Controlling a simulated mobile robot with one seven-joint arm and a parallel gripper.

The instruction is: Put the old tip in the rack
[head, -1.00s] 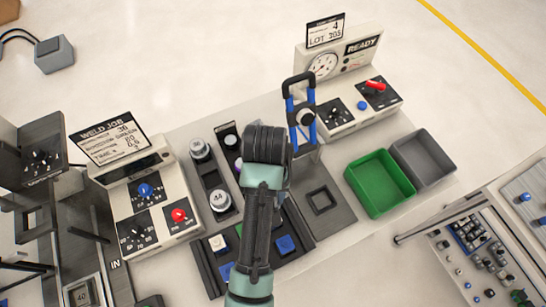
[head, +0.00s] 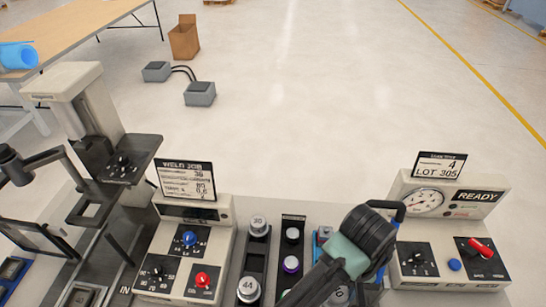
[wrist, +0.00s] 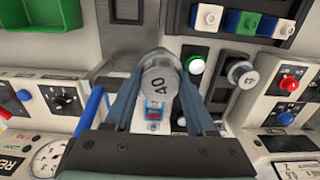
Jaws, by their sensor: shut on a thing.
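My gripper (wrist: 160,88) is shut on a silver round tip marked 40 (wrist: 158,80), seen between its two blue-grey fingers in the wrist view. In the head view my arm hides the fingers. A dark rack (head: 253,259) left of my gripper holds a silver tip marked 30 (head: 258,226) and one marked 44 (head: 248,290), with a dark gap between them. The held tip is apart from both.
A weld controller (head: 185,250) stands left of the racks. The READY gauge unit (head: 450,225) stands at the right. A blue upright (wrist: 90,115) is close beside my gripper. The green bin (wrist: 40,15) lies further off in the wrist view.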

